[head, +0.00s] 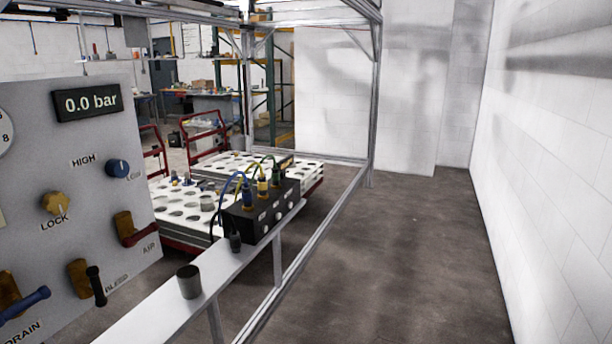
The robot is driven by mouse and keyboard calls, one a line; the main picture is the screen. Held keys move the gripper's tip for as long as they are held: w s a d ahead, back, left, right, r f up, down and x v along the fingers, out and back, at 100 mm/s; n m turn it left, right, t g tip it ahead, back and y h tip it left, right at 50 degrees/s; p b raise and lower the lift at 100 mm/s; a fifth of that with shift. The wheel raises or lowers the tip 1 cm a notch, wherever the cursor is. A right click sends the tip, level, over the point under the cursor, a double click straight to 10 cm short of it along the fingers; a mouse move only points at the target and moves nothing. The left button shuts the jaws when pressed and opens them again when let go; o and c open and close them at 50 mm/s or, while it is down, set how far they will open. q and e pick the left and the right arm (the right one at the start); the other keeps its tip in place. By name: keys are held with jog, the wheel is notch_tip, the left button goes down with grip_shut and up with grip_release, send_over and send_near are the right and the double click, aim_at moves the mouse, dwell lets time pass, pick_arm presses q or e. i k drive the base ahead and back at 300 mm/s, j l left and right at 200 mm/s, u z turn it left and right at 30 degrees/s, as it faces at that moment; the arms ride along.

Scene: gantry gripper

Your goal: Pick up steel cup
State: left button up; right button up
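A grey, metallic-looking cup (189,283) stands upright on a narrow light-grey shelf (150,322) at the lower left of the head view. Its dark open top faces up, and nothing touches its sides. Neither of my grippers shows in the head view.
A control panel (85,190) with knobs and valve handles stands close on the left. Gantry posts (375,100) rise behind. Floor (420,260) on the right is clear.

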aim_at(190, 282)
jog(key=u, duration=0.45)
jog(key=i+l+u, duration=0.2)
jog(key=u, duration=0.3)
jog(key=i+l+u, duration=0.15)
jog(key=l+u, duration=0.6)
jog(key=u, duration=0.2)
jog(key=i, duration=0.05)
